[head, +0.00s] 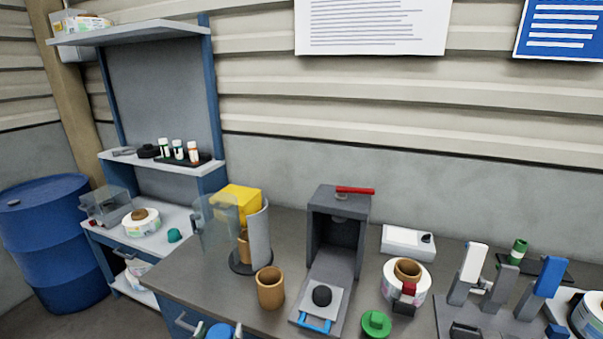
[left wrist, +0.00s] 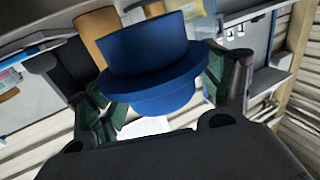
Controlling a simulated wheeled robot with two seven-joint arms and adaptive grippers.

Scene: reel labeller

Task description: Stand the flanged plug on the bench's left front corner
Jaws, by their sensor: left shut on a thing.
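The flanged plug (left wrist: 155,62) is blue, with a wide flange around its middle, and fills the middle of the left wrist view. My left gripper (left wrist: 162,90) is shut on it, one green-padded finger on each side. In the head view the blue plug (head: 219,331) and the left gripper show only partly at the bottom edge, in front of the bench. The bench (head: 190,275) has a dark grey top; its left front part is bare, up and left of the gripper in that view. My right gripper is in neither view.
A brown cup (head: 270,288) stands near the bench front, with a round-based holder (head: 262,235) behind it. A grey labeller (head: 338,235), a label reel (head: 408,281) and a green flanged piece (head: 376,323) are further right. A side shelf (head: 150,250) and blue drum (head: 50,240) stand left.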

